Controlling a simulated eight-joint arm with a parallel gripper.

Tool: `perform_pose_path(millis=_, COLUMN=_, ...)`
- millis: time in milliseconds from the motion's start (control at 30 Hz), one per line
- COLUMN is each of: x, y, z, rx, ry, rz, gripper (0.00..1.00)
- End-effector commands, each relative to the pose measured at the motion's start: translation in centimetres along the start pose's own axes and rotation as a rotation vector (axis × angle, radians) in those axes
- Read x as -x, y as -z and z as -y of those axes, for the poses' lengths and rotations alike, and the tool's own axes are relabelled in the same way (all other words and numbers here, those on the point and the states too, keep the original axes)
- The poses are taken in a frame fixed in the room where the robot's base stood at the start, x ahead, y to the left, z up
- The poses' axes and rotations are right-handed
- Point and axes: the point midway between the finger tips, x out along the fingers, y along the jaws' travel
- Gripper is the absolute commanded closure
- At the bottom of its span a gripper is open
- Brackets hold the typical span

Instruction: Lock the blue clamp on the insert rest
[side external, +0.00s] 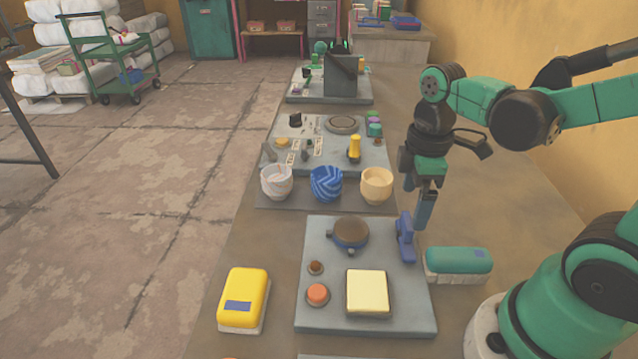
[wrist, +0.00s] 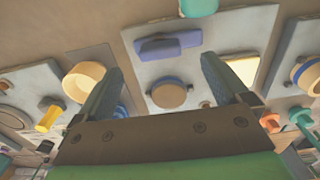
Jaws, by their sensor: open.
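The blue clamp (side external: 405,238) stands at the right edge of the grey-blue plate (side external: 320,265) in the side view. It also shows in the wrist view (wrist: 168,44), beyond the fingertips. A round brown pad with a blue rim (side external: 350,234) sits left of the clamp on the same plate; which part is named the insert rest I cannot tell. My gripper (side external: 425,208) hangs just above and right of the clamp, pointing down. In the wrist view my gripper (wrist: 161,68) has its fingers wide apart with nothing held. Whether a finger touches the clamp I cannot tell.
A teal-and-white block (side external: 458,262) lies close right of the plate. A cream square pad (side external: 367,292) and orange button (side external: 317,294) sit on the plate. A cream bowl (side external: 376,185) and blue bowl (side external: 326,184) stand behind. A yellow box (side external: 243,296) is left.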

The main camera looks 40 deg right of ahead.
Motion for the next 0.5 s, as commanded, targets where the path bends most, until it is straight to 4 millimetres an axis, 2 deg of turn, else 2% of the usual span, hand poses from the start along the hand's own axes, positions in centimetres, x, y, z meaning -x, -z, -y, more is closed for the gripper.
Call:
perform_pose_path(millis=300, x=-3.2, y=0.2, z=-0.1, rx=-0.001, ry=-0.002, rz=-0.002, gripper=0.05)
perform_pose_path(millis=500, x=-4.4, y=0.1, z=-0.1, rx=-0.001, ry=-0.002, rz=-0.003, gripper=0.05)
